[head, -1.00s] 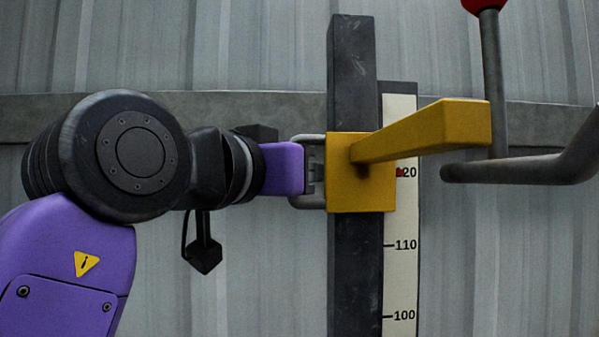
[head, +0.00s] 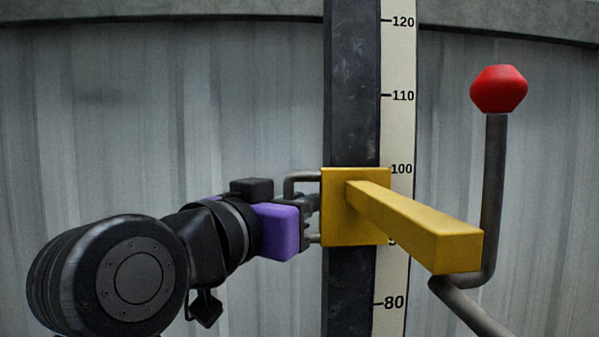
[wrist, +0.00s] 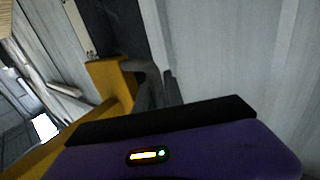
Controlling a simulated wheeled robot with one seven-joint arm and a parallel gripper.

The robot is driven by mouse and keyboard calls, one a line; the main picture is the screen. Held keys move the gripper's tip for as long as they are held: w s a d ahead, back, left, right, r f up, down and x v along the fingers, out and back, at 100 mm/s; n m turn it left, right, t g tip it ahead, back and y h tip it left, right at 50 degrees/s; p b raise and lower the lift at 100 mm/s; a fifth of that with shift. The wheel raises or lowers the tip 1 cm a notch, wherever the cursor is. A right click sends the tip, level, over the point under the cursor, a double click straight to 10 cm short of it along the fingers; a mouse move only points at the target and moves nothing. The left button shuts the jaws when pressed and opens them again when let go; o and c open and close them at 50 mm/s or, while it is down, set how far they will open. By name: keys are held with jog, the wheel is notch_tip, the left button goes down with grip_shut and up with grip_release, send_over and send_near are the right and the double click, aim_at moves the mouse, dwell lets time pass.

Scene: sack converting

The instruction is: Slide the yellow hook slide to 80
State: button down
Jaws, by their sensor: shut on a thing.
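The yellow hook slide (head: 337,207) sits on a dark upright rail (head: 351,110), its long yellow arm reaching out to the right and towards me. Beside the rail runs a pale scale (head: 398,60). The block covers the stretch from about 100 to about 90, its middle near 95; the 80 mark (head: 394,303) shows below it. Any pointer is hidden by the yellow arm. A grey bar handle (head: 300,177) stands on the block's left side. My gripper (head: 313,207) is shut on this handle. The slide also shows in the wrist view (wrist: 112,82).
A bent grey crank rod (head: 494,170) with a red knob (head: 499,89) stands to the right, its lower part passing behind the hook's end. A corrugated metal wall (head: 150,110) lies behind. The rail below the block looks clear.

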notch_tip(320, 180, down, 16)
jog(key=b, duration=0.7)
jog(key=c, duration=1.7)
grip_release()
jog(key=shift+c, duration=0.2)
jog(key=shift+r, duration=0.1)
jog(key=v, duration=0.8)
jog(key=shift+w, duration=0.1)
